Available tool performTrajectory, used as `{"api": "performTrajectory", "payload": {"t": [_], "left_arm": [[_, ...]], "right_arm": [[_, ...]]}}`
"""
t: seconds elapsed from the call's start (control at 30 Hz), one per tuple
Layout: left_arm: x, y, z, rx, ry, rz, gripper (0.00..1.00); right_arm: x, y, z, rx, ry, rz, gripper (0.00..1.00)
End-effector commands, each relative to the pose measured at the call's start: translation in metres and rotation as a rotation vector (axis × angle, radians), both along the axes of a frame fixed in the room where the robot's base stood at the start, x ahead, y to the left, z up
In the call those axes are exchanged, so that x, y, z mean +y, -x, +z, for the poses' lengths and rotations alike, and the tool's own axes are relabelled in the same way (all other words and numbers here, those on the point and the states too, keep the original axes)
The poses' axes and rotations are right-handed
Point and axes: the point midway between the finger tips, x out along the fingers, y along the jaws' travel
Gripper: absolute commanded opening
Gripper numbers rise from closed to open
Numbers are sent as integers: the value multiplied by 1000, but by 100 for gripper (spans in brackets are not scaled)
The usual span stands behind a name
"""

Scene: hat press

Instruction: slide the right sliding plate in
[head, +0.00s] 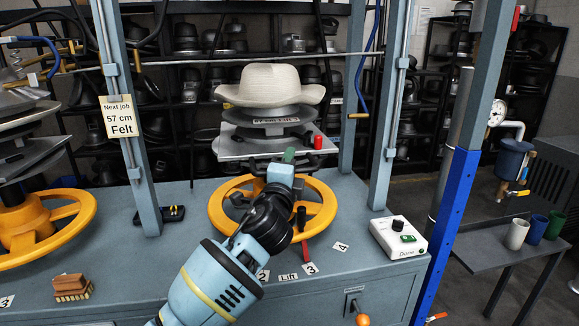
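A grey metal sliding plate (236,150) sits under the hat stand in the middle press, above the yellow handwheel (219,207). A red knob (318,142) stands at its right front corner. A cream felt hat (270,84) rests above on round dark plates. My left gripper (289,155) reaches up from below, in front of the plate's front edge and left of the red knob. Whether it touches the plate is unclear. Its fingers are seen from behind, so their opening is not clear. My arm covers part of the handwheel. My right gripper is not in view.
A white control box (398,239) marked "Done" stands on the bench at right. Blue-grey posts (386,130) flank the press. A second yellow wheel (75,218) is at left. A wooden brush (72,288) and numbered cards (341,247) lie on the bench.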

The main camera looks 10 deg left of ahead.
Motion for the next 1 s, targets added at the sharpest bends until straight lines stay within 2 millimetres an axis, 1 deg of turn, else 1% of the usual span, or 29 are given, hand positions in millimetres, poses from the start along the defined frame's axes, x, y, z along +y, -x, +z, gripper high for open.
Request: {"api": "performTrajectory", "payload": {"t": [0.27,0.37,0.47,0.8,1.0], "left_arm": [[-1,1,-2,2,-1,-2,34],[-1,5,-2,1,-1,-3,34],[-1,13,-4,1,0,-3,34],[4,56,-12,1,-1,-3,34],[5,73,-15,1,1,-2,34]], "right_arm": [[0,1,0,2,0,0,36],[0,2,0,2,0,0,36],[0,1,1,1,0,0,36],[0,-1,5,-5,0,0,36],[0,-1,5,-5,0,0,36]]}}
